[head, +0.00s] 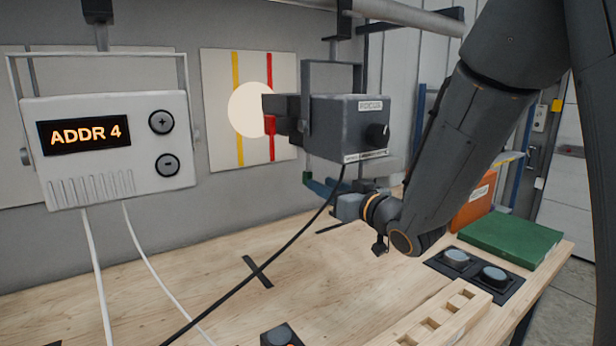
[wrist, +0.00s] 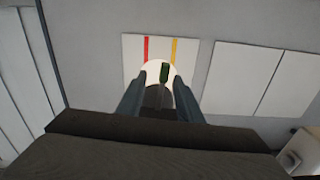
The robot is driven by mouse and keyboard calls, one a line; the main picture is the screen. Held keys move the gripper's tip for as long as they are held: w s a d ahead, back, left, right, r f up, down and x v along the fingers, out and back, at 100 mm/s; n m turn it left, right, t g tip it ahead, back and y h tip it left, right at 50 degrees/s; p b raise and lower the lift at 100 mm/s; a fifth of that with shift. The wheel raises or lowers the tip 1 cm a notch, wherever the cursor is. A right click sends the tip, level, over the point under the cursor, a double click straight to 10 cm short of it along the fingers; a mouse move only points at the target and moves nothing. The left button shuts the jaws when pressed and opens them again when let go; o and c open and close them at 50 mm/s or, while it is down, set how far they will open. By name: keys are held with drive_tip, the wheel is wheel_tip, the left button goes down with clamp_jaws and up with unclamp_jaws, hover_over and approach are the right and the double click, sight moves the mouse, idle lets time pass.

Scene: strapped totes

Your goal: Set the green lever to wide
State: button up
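The green lever (wrist: 164,72) hangs from the dark underside of the grey lamp housing in the wrist view. In the head view its small green tip (head: 307,177) shows below the lamp (head: 345,128), which is labelled FOCUS and has a black knob on its back. My gripper (wrist: 160,77) has its two fingers apart, with the lever between them and a gap visible on each side. In the head view my gripper (head: 318,187) is just below the lamp, partly hidden by the wrist. Lever position markings cannot be read.
A lit pale disc falls on a panel (head: 221,110) with yellow and red stripes. A white box (head: 110,185) reading ADDR 4 hangs at left. A black cable crosses in front of the bench (head: 190,270). A green book (head: 510,238) and a round-button panel lie at right.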

sight(308, 165)
drive_tip(key=shift+s+a+p+x, duration=0.15)
drive_tip(key=shift+p+x, duration=0.3)
drive_tip(key=shift+x, duration=1.2)
drive_tip(key=shift+s+a+p+x, duration=0.15)
drive_tip(key=shift+p+x, duration=0.25)
drive_tip(key=shift+x, duration=1.25)
clamp_jaws()
